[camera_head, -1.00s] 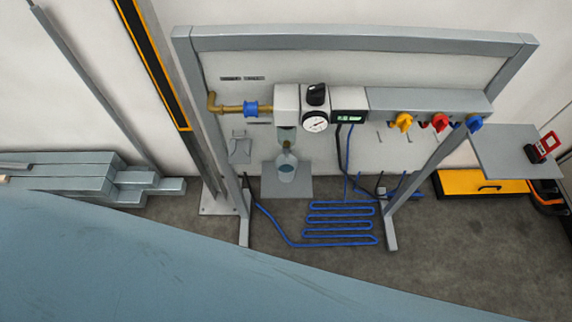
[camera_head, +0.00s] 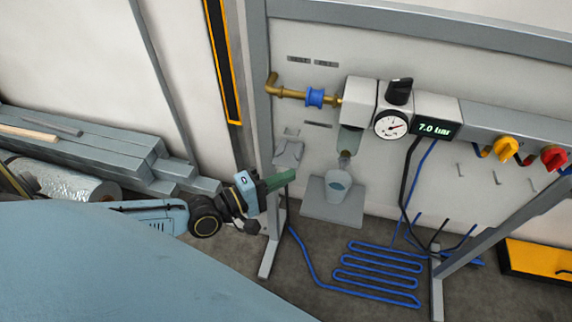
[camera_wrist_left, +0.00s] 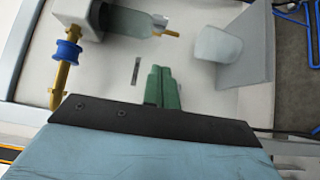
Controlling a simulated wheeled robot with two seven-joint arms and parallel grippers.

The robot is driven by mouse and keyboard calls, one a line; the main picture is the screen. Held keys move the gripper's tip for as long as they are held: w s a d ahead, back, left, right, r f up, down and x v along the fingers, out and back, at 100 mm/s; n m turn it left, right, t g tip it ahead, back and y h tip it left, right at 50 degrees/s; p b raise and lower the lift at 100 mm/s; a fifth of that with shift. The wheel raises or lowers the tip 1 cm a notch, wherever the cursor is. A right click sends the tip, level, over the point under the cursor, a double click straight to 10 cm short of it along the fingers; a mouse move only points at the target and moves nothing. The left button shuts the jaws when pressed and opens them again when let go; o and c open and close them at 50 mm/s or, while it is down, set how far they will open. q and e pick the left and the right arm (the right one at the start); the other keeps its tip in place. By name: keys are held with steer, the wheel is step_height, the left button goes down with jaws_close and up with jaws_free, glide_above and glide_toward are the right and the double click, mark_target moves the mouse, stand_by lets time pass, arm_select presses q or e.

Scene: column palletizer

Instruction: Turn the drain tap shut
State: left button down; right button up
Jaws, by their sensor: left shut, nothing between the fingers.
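The drain tap (camera_head: 345,157) is a small brass piece at the bottom of the clear filter bowl (camera_head: 350,139), above a pale cup (camera_head: 338,185). In the left wrist view, the brass tap (camera_wrist_left: 171,34) sticks out of the end of the bowl (camera_wrist_left: 130,22), with the cup (camera_wrist_left: 218,44) beyond it. My left gripper (camera_head: 283,179) has green fingers, shut and empty, left of the cup and apart from the tap. Its fingers also show in the left wrist view (camera_wrist_left: 162,80), apart from the tap. My right gripper is not in view.
The cup stands on a small grey shelf (camera_head: 325,212). A blue ring (camera_head: 315,97) sits on the brass inlet pipe. A gauge (camera_head: 391,124) and a display reading 7.0 bar (camera_head: 435,130) are to the right. A grey holder (camera_head: 287,151) hangs near my left fingers.

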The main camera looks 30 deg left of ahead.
mark_target(340, 164)
arm_select(q)
steer(key=w+d, duration=0.7)
steer(key=shift+d+b, duration=0.1)
steer(key=shift+b, duration=0.2)
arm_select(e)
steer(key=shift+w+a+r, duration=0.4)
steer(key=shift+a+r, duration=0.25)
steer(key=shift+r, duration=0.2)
arm_select(q)
steer(key=shift+f, duration=0.15)
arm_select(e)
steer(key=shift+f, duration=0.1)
